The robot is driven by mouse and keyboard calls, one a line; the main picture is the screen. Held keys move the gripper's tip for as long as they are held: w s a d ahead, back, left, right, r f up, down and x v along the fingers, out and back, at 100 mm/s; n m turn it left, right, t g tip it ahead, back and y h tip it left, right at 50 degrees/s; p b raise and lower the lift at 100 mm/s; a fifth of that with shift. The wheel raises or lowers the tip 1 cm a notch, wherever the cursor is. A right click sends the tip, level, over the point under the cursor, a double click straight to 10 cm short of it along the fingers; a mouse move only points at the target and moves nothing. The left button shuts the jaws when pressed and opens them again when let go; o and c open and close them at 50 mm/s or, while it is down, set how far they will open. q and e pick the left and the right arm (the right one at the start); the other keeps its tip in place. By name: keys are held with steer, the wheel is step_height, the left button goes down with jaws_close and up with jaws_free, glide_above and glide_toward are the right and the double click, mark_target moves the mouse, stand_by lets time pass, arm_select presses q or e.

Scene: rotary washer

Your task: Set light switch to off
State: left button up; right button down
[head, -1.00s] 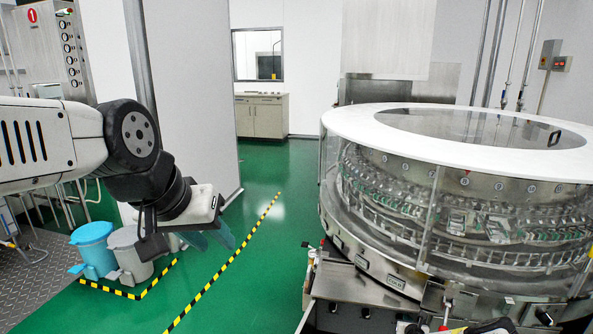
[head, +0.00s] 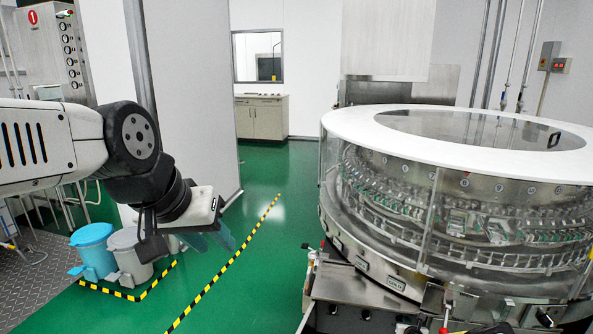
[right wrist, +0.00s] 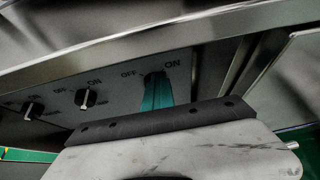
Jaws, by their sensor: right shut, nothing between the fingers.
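A grey panel (right wrist: 60,97) with rotary switches marked ON and OFF fills the left and middle of the right wrist view. Its left knob (right wrist: 33,110) and middle knob (right wrist: 88,98) are black with a pale pointer line. My right gripper (right wrist: 157,88) is shut and empty, its teal fingers up against the panel at the rightmost switch, between OFF and ON. The fingers hide most of that switch, so its setting is unclear. I cannot read which switch is for the light. My left gripper (head: 208,241) hangs open and empty over the floor in the head view.
The round washer (head: 455,200) with clear walls and a white top rim stands at the right. A steel ledge (head: 345,285) juts from its front. Blue (head: 95,250) and grey (head: 130,255) bins stand at the left. The green floor between is clear.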

steer(key=shift+a, duration=0.85)
steer(key=shift+w+a+f, duration=0.15)
steer(key=shift+a+f, duration=0.1)
steer(key=shift+a, duration=0.3)
steer(key=s, duration=0.3)
steer(key=s+a+r, duration=0.1)
steer(key=s, duration=0.1)
steer(key=shift+s+a+r, duration=0.1)
steer(key=shift+s, duration=0.2)
